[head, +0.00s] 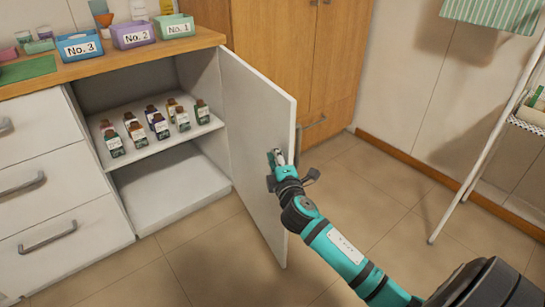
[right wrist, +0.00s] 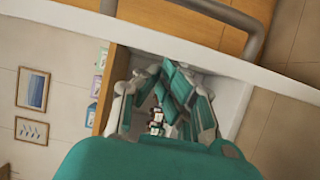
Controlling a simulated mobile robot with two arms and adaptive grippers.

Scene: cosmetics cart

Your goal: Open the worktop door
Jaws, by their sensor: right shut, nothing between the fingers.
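The white worktop door (head: 255,125) stands swung wide open at the right side of the cabinet, its inner face showing. Its grey bar handle (head: 313,123) sticks out from the outer face and also shows large in the right wrist view (right wrist: 256,42). My right gripper (head: 276,157) is shut and empty. It is at the inner side of the door near its free edge, away from the handle; whether it touches the door I cannot tell. My left gripper is not in view.
Inside the open cabinet, several small bottles (head: 158,122) stand on a white shelf (head: 145,150). Labelled bins (head: 133,35) stand on the wooden worktop (head: 30,82). White drawers (head: 50,185) are at left. A white rack (head: 485,140) stands at right; the tiled floor between is clear.

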